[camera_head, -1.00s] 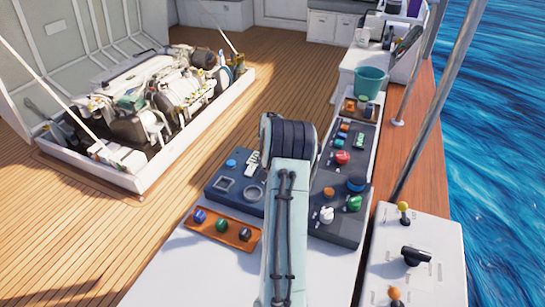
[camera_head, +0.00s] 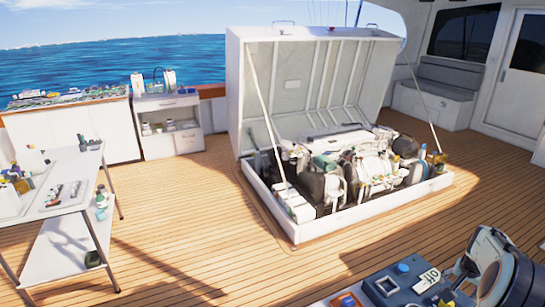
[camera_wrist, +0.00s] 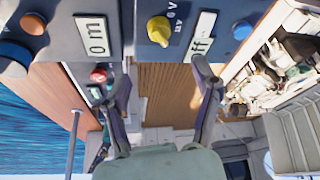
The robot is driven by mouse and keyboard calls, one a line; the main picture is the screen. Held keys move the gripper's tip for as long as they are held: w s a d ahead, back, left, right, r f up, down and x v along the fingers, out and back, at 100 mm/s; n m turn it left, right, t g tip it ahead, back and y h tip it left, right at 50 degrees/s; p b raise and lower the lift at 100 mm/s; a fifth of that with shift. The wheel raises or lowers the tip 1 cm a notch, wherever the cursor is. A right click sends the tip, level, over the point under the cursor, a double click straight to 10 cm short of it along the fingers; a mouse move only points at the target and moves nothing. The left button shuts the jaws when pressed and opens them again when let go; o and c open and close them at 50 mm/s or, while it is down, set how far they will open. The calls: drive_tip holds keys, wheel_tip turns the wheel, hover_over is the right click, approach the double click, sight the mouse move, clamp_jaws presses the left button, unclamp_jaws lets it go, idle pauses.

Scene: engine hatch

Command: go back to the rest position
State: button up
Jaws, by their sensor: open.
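My gripper (camera_wrist: 165,78) is open in the wrist view, its two dark fingers apart and nothing between them. Its fingers reach toward a dark blue control panel (camera_wrist: 130,48) with a yellow knob (camera_wrist: 159,30), which lies beyond the tips. I cannot tell whether they touch the panel. In the head view, part of my arm (camera_head: 510,270) shows at the lower right, close to the panel with a blue button (camera_head: 403,268); the fingers cannot be made out clearly there.
The open engine hatch (camera_head: 305,80) stands over the engine (camera_head: 350,165) on the wooden deck. A white table (camera_head: 62,195) with small items is at the left. A white cabinet (camera_head: 168,125) stands behind. The deck between table and hatch is clear.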

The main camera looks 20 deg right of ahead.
drive_tip(key=w+a+r+n+t, duration=0.1)
drive_tip(key=w+a+r+n, duration=0.1)
drive_tip(key=w+a+r, duration=0.5)
drive_tip(key=w+a+r+n+t, duration=0.25)
drive_tip(key=w+a+r, duration=0.25)
drive_tip(key=w, duration=0.4)
drive_tip(key=w+a+r+n+y, duration=0.1)
drive_tip(key=a+r+n, duration=0.2)
drive_tip(key=a, duration=0.7)
drive_tip(key=a+r+n, duration=0.2)
drive_tip(key=a+r, duration=0.2)
drive_tip(key=a, duration=0.7)
drive_tip(key=s+a+f+n+y, duration=0.2)
drive_tip(key=s+a+n+y, duration=0.15)
drive_tip(key=s+a, duration=0.65)
drive_tip(key=s+a+f+n+g, duration=0.1)
drive_tip(key=s+a+f+g, duration=0.1)
drive_tip(key=s, duration=0.5)
drive_tip(key=s+a+f+g, duration=0.3)
drive_tip(key=s+a+f, duration=0.1)
drive_tip(key=s+f, duration=0.2)
drive_tip(key=shift+s+a+f+n, duration=0.25)
drive_tip(key=shift+s+n, duration=0.15)
drive_tip(key=shift+s, duration=0.4)
